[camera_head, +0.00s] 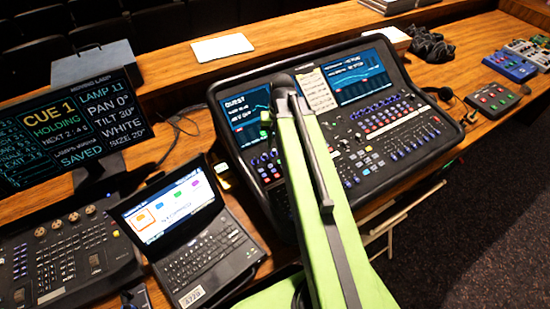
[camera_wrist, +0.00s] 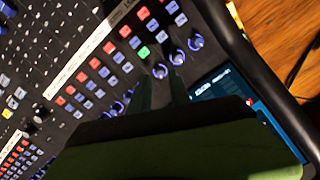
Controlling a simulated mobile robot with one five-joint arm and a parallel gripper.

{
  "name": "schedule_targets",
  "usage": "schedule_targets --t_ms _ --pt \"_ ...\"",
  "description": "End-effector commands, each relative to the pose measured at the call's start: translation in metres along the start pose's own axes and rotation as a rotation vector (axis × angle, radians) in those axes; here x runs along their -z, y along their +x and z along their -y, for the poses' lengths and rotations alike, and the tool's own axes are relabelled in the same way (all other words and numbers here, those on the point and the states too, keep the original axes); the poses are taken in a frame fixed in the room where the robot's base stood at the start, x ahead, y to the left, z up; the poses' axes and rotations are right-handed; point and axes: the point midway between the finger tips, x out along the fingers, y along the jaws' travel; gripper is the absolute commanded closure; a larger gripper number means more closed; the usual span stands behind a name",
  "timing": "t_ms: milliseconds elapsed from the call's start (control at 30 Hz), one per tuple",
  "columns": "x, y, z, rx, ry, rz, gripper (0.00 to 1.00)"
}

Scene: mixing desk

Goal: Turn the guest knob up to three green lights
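The mixing console (camera_head: 400,150) has a left screen headed GUEST (camera_head: 240,108), partly covered by my arm. In the wrist view a row of blue knobs (camera_wrist: 195,43) runs beside the screen edge (camera_wrist: 215,85). My gripper (camera_wrist: 161,84) points at this row, its two dark fingers apart. One blue knob (camera_wrist: 160,70) shows in line with the gap between the fingertips; I cannot tell whether they touch it. No knob label is readable.
A laptop (camera_head: 190,235) and a lighting desk (camera_head: 60,250) stand left of the console. A cue monitor (camera_head: 70,130) is behind them. Paper (camera_head: 222,47) lies on the back ledge.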

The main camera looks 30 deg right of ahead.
Motion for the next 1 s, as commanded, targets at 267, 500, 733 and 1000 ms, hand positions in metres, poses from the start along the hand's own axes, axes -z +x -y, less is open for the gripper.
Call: schedule_targets --t_ms 267,500,733,1000 --pt "0.0 0.032 0.0 0.0 0.0 0.0 0.76" --pt "0.0 0.03 0.001 0.0 -0.001 0.0 0.82" --pt "0.0 0.03 0.001 0.0 -0.001 0.0 1.0" --pt "0.0 0.03 0.001 0.001 0.01 0.0 1.0"
